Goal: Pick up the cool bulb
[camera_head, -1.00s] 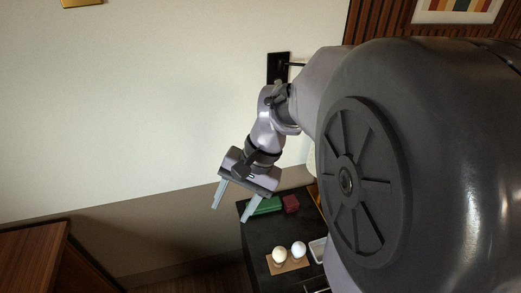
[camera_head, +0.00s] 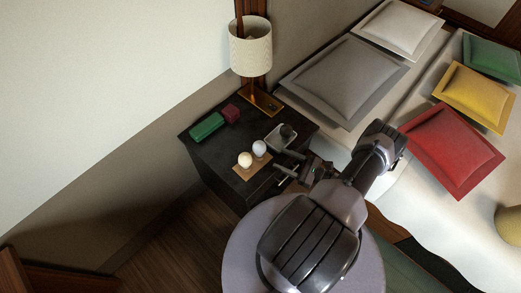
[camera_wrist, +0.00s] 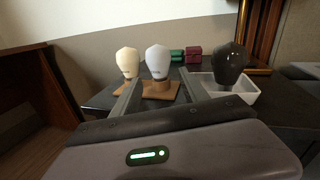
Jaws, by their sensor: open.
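The cool bulb (camera_head: 259,148), bluish white, stands on a small brown holder (camera_head: 246,170) on the dark nightstand. A creamier bulb (camera_head: 245,159) stands beside it. In the wrist view the cool bulb (camera_wrist: 158,60) appears ahead, between the two open fingers, and the cream bulb (camera_wrist: 128,62) is just left of it. My gripper (camera_head: 279,163) is open and empty, a little to the right of the bulbs in the head view; it also shows in the wrist view (camera_wrist: 160,78). I cannot tell the exact gap to the cool bulb.
A dark bulb (camera_wrist: 229,62) stands in a white tray (camera_wrist: 246,97) to the right. Green (camera_head: 206,126) and dark red (camera_head: 230,113) boxes lie behind. A lamp (camera_head: 250,47) stands at the back of the nightstand (camera_head: 215,165). A bed with pillows (camera_head: 345,80) is at right.

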